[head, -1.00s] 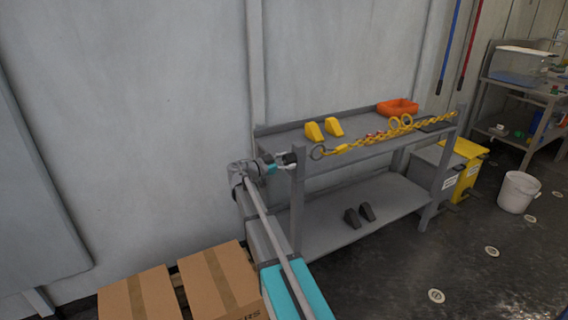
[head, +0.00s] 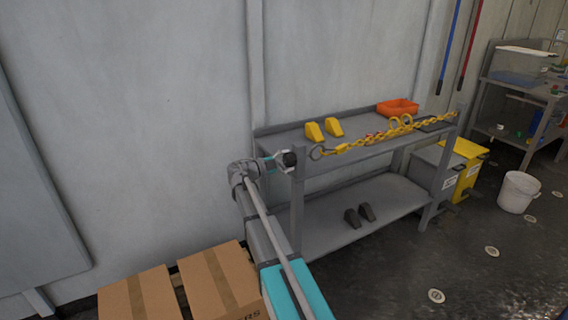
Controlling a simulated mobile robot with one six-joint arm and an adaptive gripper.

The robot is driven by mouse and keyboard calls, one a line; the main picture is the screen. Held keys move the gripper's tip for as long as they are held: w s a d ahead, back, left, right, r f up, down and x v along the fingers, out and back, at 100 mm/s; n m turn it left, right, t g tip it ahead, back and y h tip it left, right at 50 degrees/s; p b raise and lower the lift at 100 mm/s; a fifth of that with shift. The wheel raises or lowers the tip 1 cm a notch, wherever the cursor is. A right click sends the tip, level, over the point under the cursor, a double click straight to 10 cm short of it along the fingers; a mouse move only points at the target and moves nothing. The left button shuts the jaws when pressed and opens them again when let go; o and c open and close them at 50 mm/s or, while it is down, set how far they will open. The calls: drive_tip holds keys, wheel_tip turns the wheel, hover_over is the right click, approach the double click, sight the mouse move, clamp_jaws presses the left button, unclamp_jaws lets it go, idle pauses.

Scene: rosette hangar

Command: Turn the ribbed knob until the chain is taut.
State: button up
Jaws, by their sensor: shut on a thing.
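A yellow chain (head: 389,134) runs along the front edge of the grey shelf's top (head: 290,139), from a ring (head: 317,153) at its left end to the right corner. From this distance its tension is hard to judge. The dark ribbed knob (head: 289,158) is at the shelf's left front corner. My gripper (head: 283,157) comes from the left and is shut on the knob. The fingertips are small here and partly merge with the knob.
Two yellow chocks (head: 324,129) and an orange tray (head: 397,108) are on the top shelf. Two dark chocks (head: 359,214) lie on the lower shelf. A yellow bin (head: 466,170) and white bucket (head: 518,191) stand right. Cardboard boxes (head: 180,287) are in front.

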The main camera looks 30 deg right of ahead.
drive_tip(key=shift+w, duration=0.1)
idle(0.3)
drive_tip(key=shift+d+m, duration=0.1)
drive_tip(key=shift+m, duration=1.7)
drive_tip(key=o, duration=1.1)
drive_tip(key=shift+o, duration=0.2)
drive_tip(key=n, duration=0.3)
drive_tip(key=shift+n, duration=2.6)
